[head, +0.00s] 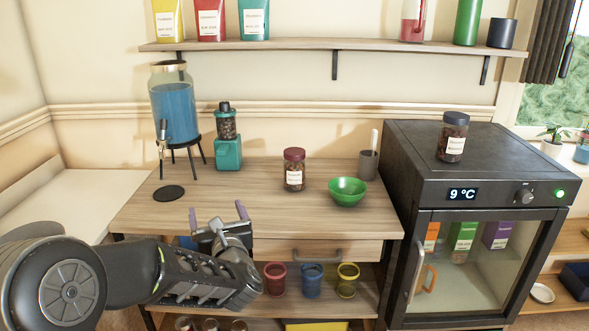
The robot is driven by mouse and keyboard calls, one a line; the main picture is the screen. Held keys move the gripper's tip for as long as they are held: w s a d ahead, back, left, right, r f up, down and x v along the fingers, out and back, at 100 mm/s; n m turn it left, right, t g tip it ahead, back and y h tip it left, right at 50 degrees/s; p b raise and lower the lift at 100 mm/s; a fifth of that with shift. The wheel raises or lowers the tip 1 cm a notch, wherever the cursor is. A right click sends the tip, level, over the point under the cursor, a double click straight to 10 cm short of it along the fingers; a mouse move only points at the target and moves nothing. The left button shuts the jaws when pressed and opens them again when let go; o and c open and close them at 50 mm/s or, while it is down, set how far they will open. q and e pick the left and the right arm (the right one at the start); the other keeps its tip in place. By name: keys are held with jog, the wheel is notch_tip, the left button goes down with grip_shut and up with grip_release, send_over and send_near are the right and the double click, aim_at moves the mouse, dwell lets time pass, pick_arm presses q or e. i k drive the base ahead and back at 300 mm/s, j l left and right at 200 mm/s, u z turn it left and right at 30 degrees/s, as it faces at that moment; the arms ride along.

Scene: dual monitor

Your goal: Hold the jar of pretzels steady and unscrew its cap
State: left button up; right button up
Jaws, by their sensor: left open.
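A jar with a dark red cap (294,170) stands upright on the wooden table; it has brown contents and a white label. A second jar with a dark blue cap (453,137) stands upright on top of the black fridge, also with brown contents and a white label. The label print is too small to tell which jar holds pretzels. Both caps are on. My left gripper (217,213) is open and empty at the table's front edge, to the left and in front of the red-capped jar and apart from it. My right gripper is not in view.
A green bowl (347,191) sits close to the right of the red-capped jar, with a grey cup (368,164) behind it. A blue drink dispenser (174,104), a teal grinder (228,152) and a black disc (169,193) are on the left. The front middle of the table (300,222) is clear.

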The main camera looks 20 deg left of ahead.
aim_at(293, 172)
jog(key=i+l, duration=0.3)
jog(key=i, duration=0.15)
jog(key=i+l, duration=0.35)
jog(key=i, duration=0.05)
